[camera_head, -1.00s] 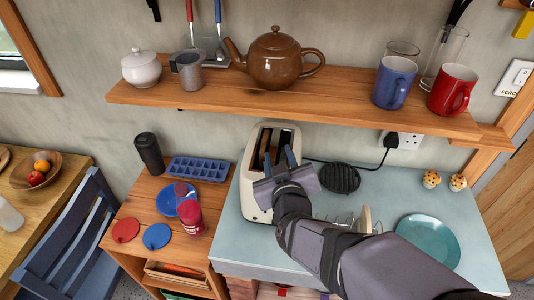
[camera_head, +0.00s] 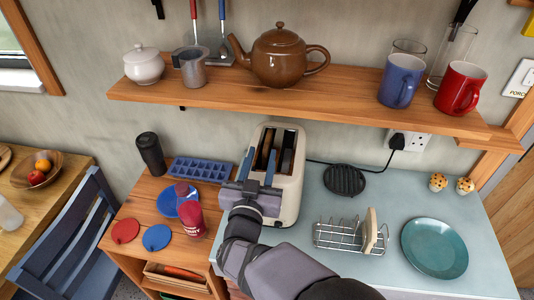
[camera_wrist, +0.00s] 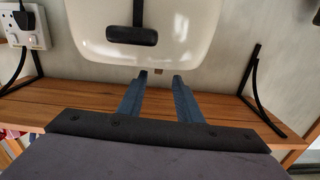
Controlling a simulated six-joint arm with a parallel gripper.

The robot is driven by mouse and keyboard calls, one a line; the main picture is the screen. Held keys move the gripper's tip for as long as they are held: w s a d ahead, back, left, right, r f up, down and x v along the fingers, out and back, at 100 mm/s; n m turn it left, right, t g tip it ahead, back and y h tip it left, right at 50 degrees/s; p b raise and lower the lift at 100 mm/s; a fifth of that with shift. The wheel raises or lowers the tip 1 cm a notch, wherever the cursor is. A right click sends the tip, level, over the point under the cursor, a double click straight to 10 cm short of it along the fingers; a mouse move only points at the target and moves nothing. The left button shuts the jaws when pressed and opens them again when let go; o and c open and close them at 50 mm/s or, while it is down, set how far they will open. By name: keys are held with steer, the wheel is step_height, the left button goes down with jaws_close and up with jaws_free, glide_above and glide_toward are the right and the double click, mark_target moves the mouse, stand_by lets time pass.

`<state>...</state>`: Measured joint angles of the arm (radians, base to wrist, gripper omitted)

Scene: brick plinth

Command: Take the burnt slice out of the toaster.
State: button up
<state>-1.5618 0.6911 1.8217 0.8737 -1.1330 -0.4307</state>
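The cream toaster (camera_head: 290,190) stands on the pale blue counter with two long slots on top. I cannot clearly make out the burnt slice in either. My gripper (camera_head: 258,166) is at the toaster's near left part, its two blue fingers apart. In the wrist view the fingers of my gripper (camera_wrist: 160,76) are apart with nothing held. Beyond them is the pale toaster body (camera_wrist: 180,35) with a dark recessed part (camera_wrist: 132,35); I cannot tell whether they touch.
A wire rack (camera_head: 335,236) holding a pale slice (camera_head: 369,230) and a teal plate (camera_head: 434,248) are on the counter at right. A black round grid (camera_head: 344,180) lies behind. The wooden shelf (camera_head: 340,105) hangs above with a teapot (camera_head: 280,58) and mugs.

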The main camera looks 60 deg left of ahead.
mark_target(268, 139)
steer(key=shift+w, duration=0.15)
steer(key=shift+w+a, duration=0.1)
steer(key=shift+w, duration=0.05)
steer(key=shift+p+x, duration=0.6)
steer(key=shift+x, duration=0.25)
steer(key=shift+w+a+p, duration=0.2)
steer(key=shift+w+p, duration=0.05)
steer(key=shift+p, duration=0.15)
steer(key=shift+f+p+x, duration=0.15)
steer(key=shift+p+x, duration=0.5)
steer(key=shift+x, duration=0.45)
steer(key=shift+f+p+x, duration=0.15)
steer(key=shift+p+x, duration=0.5)
steer(key=shift+x, duration=0.45)
jaws_close()
